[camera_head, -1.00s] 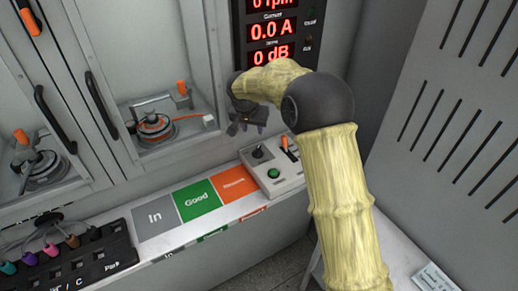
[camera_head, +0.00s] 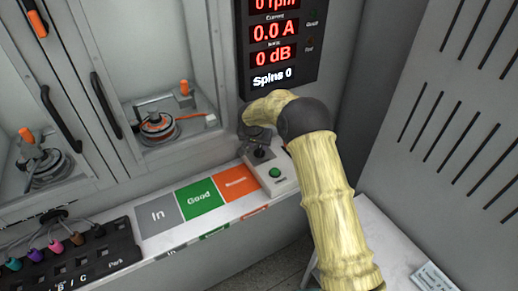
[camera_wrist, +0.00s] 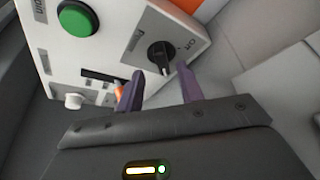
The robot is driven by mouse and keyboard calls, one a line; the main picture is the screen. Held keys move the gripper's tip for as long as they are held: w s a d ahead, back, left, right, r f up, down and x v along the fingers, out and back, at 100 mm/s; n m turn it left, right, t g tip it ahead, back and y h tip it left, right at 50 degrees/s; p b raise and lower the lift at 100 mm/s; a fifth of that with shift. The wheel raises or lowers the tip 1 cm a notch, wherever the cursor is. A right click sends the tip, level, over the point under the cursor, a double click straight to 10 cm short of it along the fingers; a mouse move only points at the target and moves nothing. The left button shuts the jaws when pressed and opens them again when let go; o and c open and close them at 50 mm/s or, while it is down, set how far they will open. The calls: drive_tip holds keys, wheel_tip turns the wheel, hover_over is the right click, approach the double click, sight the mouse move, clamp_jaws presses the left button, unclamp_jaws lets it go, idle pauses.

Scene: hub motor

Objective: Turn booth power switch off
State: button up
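The power switch is a black rotary knob (camera_wrist: 160,55) on a plate lettered "On" and "Power", on the white control box (camera_wrist: 45,35). In the wrist view my gripper (camera_wrist: 160,72) is open, with its two purple fingers apart and their tips just short of the knob, one to each side. I cannot tell whether either finger touches it. In the head view the knob (camera_head: 260,154) shows just below my gripper (camera_head: 254,136), and the box (camera_head: 284,186) stands at the right end of the ledge. My arm hides part of the box.
A green button (camera_wrist: 78,18) is on the same box. An orange lever (camera_wrist: 118,91) lies close by the left finger, partly hidden. A display (camera_head: 273,55) reading 0.0 A hangs above. Glass-fronted booths (camera_head: 160,110) and coloured In/Good panels (camera_head: 200,199) are to the left.

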sight(258, 151)
drive_tip(key=x, duration=0.3)
drive_tip(key=shift+w+f, duration=0.15)
drive_tip(key=shift+f, duration=0.15)
drive_tip(key=shift+a+f, duration=0.2)
drive_tip(key=shift+a, duration=0.1)
drive_tip(key=shift+d+r, duration=0.1)
drive_tip(key=shift+d, duration=0.05)
clamp_jaws()
